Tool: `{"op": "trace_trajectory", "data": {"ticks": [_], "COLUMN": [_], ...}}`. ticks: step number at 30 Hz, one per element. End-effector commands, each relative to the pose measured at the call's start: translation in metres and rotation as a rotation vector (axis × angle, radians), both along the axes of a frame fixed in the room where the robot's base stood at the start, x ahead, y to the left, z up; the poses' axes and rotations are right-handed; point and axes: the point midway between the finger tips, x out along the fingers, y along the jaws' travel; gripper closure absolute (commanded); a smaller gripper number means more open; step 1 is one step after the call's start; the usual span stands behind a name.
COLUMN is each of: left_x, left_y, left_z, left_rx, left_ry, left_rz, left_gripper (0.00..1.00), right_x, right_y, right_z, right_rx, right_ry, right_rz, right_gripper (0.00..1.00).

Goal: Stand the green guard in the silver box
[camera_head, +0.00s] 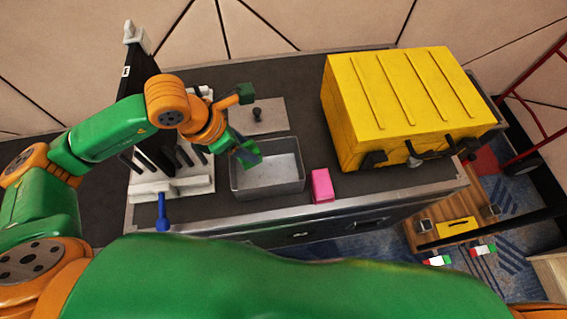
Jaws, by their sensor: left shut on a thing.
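The silver box (296,184) is an open grey tray on the dark worktop, near its front edge. My left gripper (240,145) hangs over the box's left back corner, pointing down and to the right. It is shut on the green guard (249,155), a small bright green piece. The guard shows at the box's left back part, over or just inside its rim. I cannot tell whether it touches the box floor. The gripper partly hides the guard. My right gripper is not in view.
A pink block (321,186) stands just right of the box. A grey plate with a black knob (258,114) lies behind it. A large yellow case (400,95) fills the right. A white stand with a black panel (155,130) and a blue-handled tool (162,213) are left.

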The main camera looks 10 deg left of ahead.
Motion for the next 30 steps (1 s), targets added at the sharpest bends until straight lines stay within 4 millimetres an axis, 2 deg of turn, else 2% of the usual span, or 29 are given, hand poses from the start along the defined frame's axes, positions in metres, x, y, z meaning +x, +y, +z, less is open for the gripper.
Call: {"op": "trace_trajectory", "data": {"ticks": [3, 12, 24, 25, 27, 28, 30], "left_x": [-0.003, -0.002, -0.002, -0.002, -0.002, -0.002, -0.002], "left_y": [0.001, 0.001, 0.001, 0.001, 0.001, 0.001, 0.001], "left_z": [-0.032, -0.089, -0.099, -0.097, -0.097, -0.097, -0.097], "left_rx": [0.002, 0.002, 0.002, 0.002, 0.001, 0.001, 0.001], "left_ry": [0.009, 0.007, 0.004, 0.004, 0.005, 0.005, 0.005], "left_rz": [-0.004, -0.003, -0.003, -0.003, -0.003, -0.003, -0.003], "left_gripper": [1.00, 1.00, 1.00, 0.43, 0.24, 0.21, 0.21], "right_x": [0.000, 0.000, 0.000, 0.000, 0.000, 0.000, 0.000], "right_y": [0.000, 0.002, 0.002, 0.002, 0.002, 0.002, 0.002], "right_z": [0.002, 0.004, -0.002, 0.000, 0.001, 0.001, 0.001], "right_rx": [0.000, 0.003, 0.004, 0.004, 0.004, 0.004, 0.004], "right_ry": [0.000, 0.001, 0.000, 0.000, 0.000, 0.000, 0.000], "right_rz": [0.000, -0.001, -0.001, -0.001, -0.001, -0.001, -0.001], "right_gripper": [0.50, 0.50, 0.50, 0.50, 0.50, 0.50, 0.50]}}
